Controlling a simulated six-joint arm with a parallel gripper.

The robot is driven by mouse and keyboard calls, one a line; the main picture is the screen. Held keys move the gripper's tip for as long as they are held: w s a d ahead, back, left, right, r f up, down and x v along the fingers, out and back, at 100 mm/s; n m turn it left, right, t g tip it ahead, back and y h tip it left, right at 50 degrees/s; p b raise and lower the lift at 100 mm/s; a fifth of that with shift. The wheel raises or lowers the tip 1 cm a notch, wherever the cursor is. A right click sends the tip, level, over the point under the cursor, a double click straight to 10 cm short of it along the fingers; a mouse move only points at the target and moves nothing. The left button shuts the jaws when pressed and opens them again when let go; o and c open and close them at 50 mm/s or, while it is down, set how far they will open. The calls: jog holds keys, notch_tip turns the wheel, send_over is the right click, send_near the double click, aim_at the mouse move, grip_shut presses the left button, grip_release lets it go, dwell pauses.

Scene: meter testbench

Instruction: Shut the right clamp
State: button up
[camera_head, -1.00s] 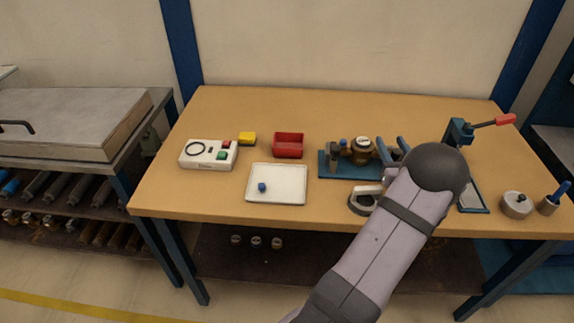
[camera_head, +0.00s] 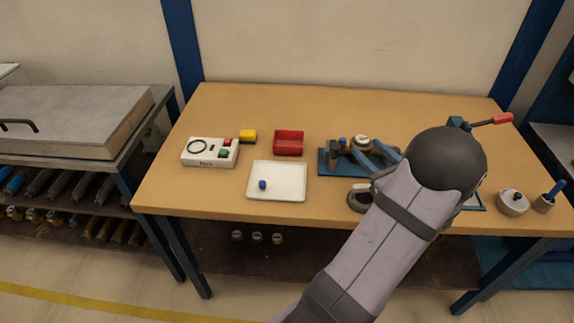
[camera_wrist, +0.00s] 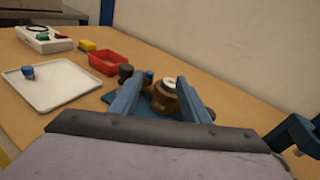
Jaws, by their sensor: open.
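A brass meter (camera_head: 361,141) with a pale round top sits on a blue base plate (camera_head: 323,165) right of the table's middle; in the wrist view it (camera_wrist: 168,88) shows between my fingers. A dark grey clamp block (camera_head: 333,150) with a blue knob is on the meter's left. The meter's right side, where a right clamp would sit, is hidden by my arm and finger in both views, so its state cannot be told. My gripper (camera_head: 365,147) is open and empty, with its two blue fingers over or beside the meter; the wrist view also shows the gripper (camera_wrist: 159,78).
A white tray (camera_head: 285,195) with a blue piece, a red bin (camera_head: 289,142), a yellow block (camera_head: 248,136) and a button box (camera_head: 195,152) stand left. The back of the table is clear.

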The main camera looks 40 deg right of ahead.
jog(key=w+a+n+g+y+p, duration=0.1)
jog(key=w+a+n+y, duration=0.3)
jog(key=a, duration=0.6)
jog(key=w+a+n+g+y+p, duration=0.1)
jog(key=w+a+n+y, duration=0.4)
jog(key=a, duration=0.5)
jog(key=shift+w+a+f+n+g, duration=0.2)
jog(key=shift+w+f+n+g, duration=0.25)
jog(key=shift+w, duration=0.2)
